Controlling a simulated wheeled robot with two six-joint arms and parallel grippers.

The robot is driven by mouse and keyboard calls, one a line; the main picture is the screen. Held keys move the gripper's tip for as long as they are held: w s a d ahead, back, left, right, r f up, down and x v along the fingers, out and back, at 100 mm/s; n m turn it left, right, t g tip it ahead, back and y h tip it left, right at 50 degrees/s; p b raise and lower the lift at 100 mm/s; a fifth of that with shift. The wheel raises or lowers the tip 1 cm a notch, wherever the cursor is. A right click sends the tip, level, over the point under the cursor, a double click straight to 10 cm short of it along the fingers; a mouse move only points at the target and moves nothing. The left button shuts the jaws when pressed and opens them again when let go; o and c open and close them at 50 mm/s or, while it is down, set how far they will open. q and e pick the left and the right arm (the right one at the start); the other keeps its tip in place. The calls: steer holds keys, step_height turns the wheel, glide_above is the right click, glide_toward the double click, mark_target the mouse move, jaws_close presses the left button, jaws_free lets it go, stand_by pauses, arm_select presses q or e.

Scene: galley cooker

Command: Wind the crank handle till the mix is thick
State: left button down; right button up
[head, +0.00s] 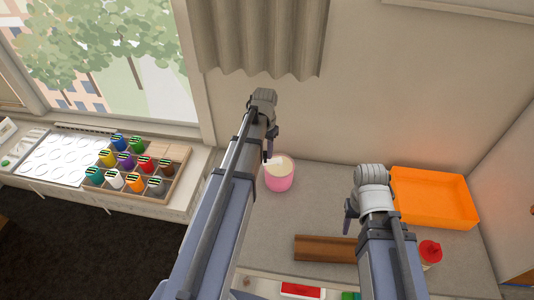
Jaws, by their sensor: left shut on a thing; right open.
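A pink tub (279,178) with a pale cream mix inside stands on the grey counter, just right of my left arm. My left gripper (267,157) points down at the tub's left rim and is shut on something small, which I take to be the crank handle. The handle itself is hidden behind the gripper and arm, so I cannot tell its angle. How thick the mix is cannot be told from here. My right gripper (347,226) is open and empty over the counter, right of the tub and apart from it.
An orange tray (433,197) stands at the right. A brown wooden block (323,248) lies below my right gripper, and a red-topped container (430,251) is beside my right arm. A compartment box (140,168) of coloured jars sits at the left by the window.

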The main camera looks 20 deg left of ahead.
arm_select(q)
steer(key=w+m, duration=0.1)
steer(key=m, duration=0.1)
steer(key=w+a+m, duration=0.1)
steer(key=m, duration=0.1)
steer(key=shift+m, duration=0.3)
steer(key=shift+w+a+m, duration=0.1)
steer(key=shift+w+m, duration=0.4)
steer(key=shift+m, duration=0.5)
steer(key=shift+w+m, duration=0.45)
steer(key=shift+m, duration=0.55)
steer(key=c, duration=0.6)
jaws_free()
steer(key=shift+r, duration=0.15)
step_height(320, 180, up, 8)
steer(key=p, duration=0.7)
steer(key=shift+f+p, duration=0.2)
steer(key=shift+p, duration=0.2)
